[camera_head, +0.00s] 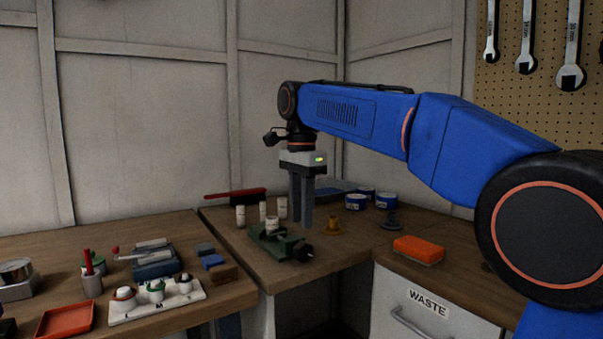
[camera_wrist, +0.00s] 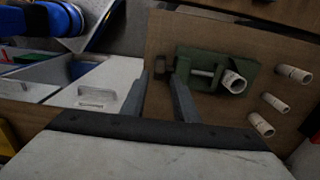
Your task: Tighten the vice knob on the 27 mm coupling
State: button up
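The green vice (camera_head: 277,243) stands on the back corner bench, with its dark knob (camera_head: 304,253) at the right front end. A pale cylindrical coupling (camera_head: 271,226) stands upright in the vice. In the wrist view the vice (camera_wrist: 213,58) shows from above with the coupling (camera_wrist: 233,82) at its jaws. My gripper (camera_head: 301,224) points down beside and above the vice. In the wrist view the fingertips (camera_wrist: 160,76) appear near the vice's knob end; contact cannot be told. The coupling's size cannot be read.
Three more pale cylinders, one of them here (camera_head: 240,216), stand behind the vice. A white rack (camera_head: 158,302) and red tray (camera_head: 66,320) are on the left bench.

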aim_at(303, 242)
notch_tip(303, 242, up, 9)
jog(key=shift+r, duration=0.2)
dwell(0.3)
jog(key=shift+w+d, duration=0.1)
jog(key=shift+d, duration=0.05)
